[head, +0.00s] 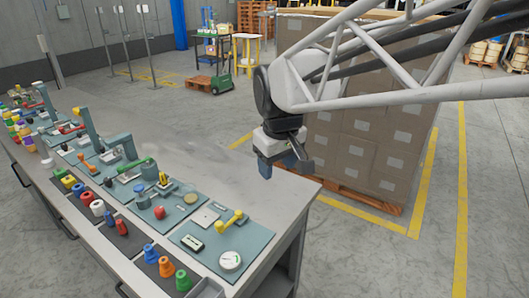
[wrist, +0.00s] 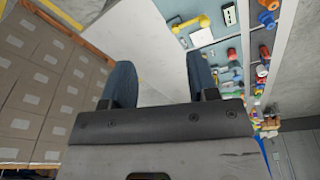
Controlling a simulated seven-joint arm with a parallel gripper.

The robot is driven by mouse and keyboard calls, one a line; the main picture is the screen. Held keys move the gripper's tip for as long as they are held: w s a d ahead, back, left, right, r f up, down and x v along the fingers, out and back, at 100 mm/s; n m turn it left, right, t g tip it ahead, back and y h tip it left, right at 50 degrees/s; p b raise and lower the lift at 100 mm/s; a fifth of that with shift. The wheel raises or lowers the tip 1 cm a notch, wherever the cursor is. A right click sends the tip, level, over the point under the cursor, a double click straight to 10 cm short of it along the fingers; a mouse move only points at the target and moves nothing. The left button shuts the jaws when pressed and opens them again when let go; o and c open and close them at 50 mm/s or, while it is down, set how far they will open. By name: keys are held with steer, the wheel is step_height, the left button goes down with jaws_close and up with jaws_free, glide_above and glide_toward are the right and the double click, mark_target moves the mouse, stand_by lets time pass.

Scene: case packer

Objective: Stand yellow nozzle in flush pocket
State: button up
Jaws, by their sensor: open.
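A yellow-orange nozzle-shaped piece (head: 166,267) stands between a blue one (head: 150,253) and a green one (head: 183,280) on the dark strip at the bench's near edge. It also shows near the top right of the wrist view (wrist: 266,20). A bright yellow elbowed part (head: 232,219) lies on the end mat; I cannot tell whether it is a nozzle or a fixture. I cannot pick out the flush pocket. My gripper (head: 290,163) is open and empty, held above the bench's far right edge, apart from everything. Its blue fingers (wrist: 160,72) show spread in the wrist view.
The end mat (head: 215,262) also carries a round white dial (head: 230,260) and a small white device (head: 192,242). More mats with fixtures and loose parts run along the bench (head: 290,192) to the left. Stacked cartons (head: 370,150) stand behind my gripper. The bench's far right corner is bare.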

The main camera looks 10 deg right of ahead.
steer(key=s+d+f+m, duration=0.2)
steer(key=s, duration=0.6)
steer(key=s+d+f+m, duration=0.3)
steer(key=s, duration=0.5)
steer(key=shift+s+d+t, duration=0.15)
steer(key=shift+d+t, duration=0.15)
stand_by(0.9)
